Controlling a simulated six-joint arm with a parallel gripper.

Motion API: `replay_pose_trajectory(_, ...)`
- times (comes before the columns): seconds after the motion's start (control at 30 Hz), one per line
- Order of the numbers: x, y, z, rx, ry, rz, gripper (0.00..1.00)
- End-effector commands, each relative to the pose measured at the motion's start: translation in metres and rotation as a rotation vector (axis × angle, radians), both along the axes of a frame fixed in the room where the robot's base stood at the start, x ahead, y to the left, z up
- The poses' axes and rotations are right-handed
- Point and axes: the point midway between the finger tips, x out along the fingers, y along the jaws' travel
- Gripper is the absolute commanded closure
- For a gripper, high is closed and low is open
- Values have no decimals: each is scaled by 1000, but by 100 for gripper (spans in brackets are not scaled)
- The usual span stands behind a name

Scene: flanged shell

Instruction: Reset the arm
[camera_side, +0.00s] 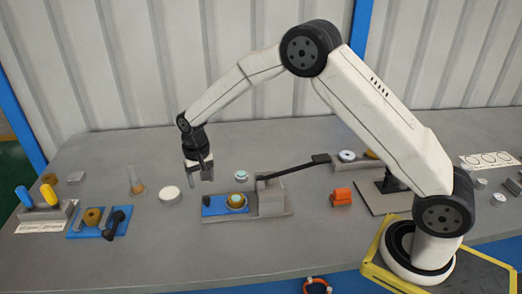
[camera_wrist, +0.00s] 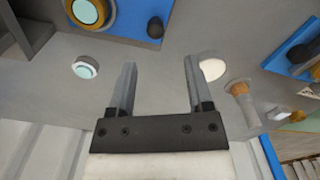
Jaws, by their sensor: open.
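My gripper (camera_side: 201,172) hangs above the grey table, pointing down. In the wrist view my gripper (camera_wrist: 160,82) shows two parallel fingers wide apart with only table between them. It is open and empty. A blue plate (camera_side: 214,207) on a grey fixture (camera_side: 272,203) lies in front and to the right of it, with a brass ring and pale blue centre (camera_side: 236,201). A round part with a teal top (camera_side: 241,176) stands on the table behind the fixture; it also shows in the wrist view (camera_wrist: 85,67). A white disc (camera_side: 170,194) lies left of my gripper.
A clear and orange cylinder (camera_side: 135,181) stands further left. A blue fixture (camera_side: 91,222) with a black handle and a block with yellow and blue handles (camera_side: 46,208) sit at the far left. An orange block (camera_side: 341,197) stands further right.

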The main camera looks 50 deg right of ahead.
Motion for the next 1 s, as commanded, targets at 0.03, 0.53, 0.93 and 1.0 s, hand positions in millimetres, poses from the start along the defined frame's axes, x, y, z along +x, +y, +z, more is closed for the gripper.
replay_pose_trajectory(0.03, 0, 0, 0, 0, 0, 0, 35)
replay_pose_trajectory(0.53, -24, -10, 17, 2, -30, 47, 35)
replay_pose_trajectory(0.93, -100, -34, 48, -5, -109, 182, 35)
replay_pose_trajectory(1.0, -116, -37, 52, -9, -124, 206, 35)
